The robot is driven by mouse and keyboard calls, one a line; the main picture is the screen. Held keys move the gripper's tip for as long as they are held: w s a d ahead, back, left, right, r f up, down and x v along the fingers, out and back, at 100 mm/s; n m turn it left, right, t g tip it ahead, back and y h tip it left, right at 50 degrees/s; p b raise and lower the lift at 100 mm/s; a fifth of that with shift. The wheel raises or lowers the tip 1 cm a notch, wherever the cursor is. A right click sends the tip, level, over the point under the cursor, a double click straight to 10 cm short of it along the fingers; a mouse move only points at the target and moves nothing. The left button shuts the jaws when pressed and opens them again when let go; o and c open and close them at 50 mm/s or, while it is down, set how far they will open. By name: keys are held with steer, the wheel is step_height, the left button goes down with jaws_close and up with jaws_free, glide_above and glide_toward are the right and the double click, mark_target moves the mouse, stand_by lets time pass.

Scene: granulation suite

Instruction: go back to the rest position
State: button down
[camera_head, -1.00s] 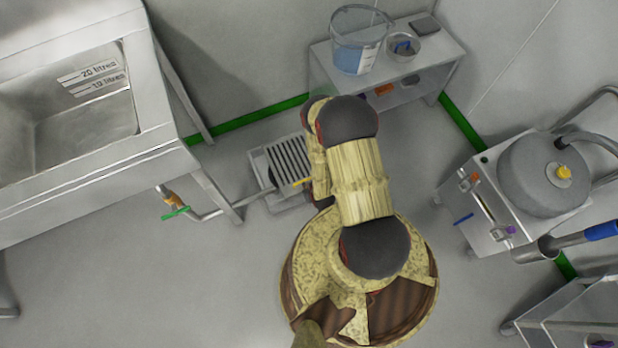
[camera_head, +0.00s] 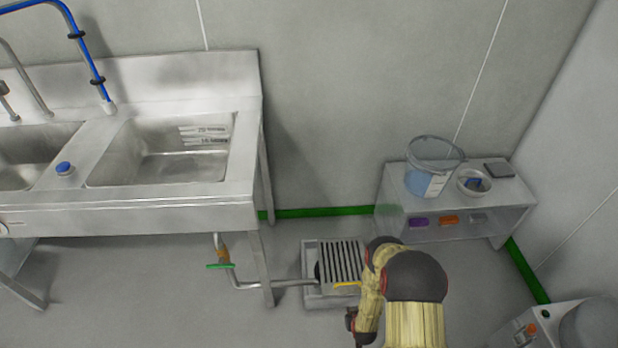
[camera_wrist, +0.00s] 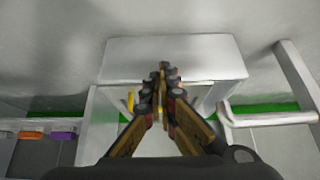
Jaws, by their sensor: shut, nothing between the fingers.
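My gripper (camera_wrist: 162,72) is in the middle of the wrist view. Its two fingers meet at the tips with nothing between them. In the head view my arm rises from the bottom edge and folds over at the elbow. Its dark far end (camera_head: 356,325) hangs low beside the floor drain (camera_head: 309,290). The fingertips cannot be made out there. In the wrist view a pale panel (camera_wrist: 120,60) lies beyond the fingers.
A steel sink bench (camera_head: 150,212) stands left, with a drain pipe (camera_head: 270,284) leading towards the slatted drain. A small shelf unit (camera_head: 510,212) at right bears a clear bucket (camera_head: 420,182) and a bowl (camera_head: 466,190). A machine (camera_head: 540,325) fills the lower right corner. Open floor lies lower left.

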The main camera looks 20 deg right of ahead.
steer(key=s+a+g+y, duration=0.1)
steer(key=s+a+g, duration=0.15)
steer(key=s, duration=0.45)
steer(key=s+a+g+y, duration=0.1)
steer(key=s+g, duration=0.3)
steer(key=s, duration=0.4)
steer(key=w+r+g+p, duration=0.15)
steer(key=w+r, duration=0.25)
steer(key=r, duration=1.7)
steer(key=w+r+g+p, duration=0.1)
steer(key=w+r+g, duration=0.15)
steer(key=r, duration=1.75)
steer(key=s+a+r+t+p, duration=0.1)
steer(key=s+a+r+t, duration=0.2)
steer(key=r, duration=1.2)
steer(key=s+a+r+n+t+p, duration=0.1)
steer(key=s+a+r+t+p, duration=0.1)
steer(key=r, duration=1.4)
steer(key=s+a+r+n+t+p, duration=0.1)
steer(key=s+a+r+t, duration=0.2)
steer(key=r, duration=1.3)
steer(key=shift+s+a+r+t+h+p, duration=0.15)
steer(key=shift+s+a+t+h+p, duration=0.15)
steer(key=shift+a+t, duration=0.45)
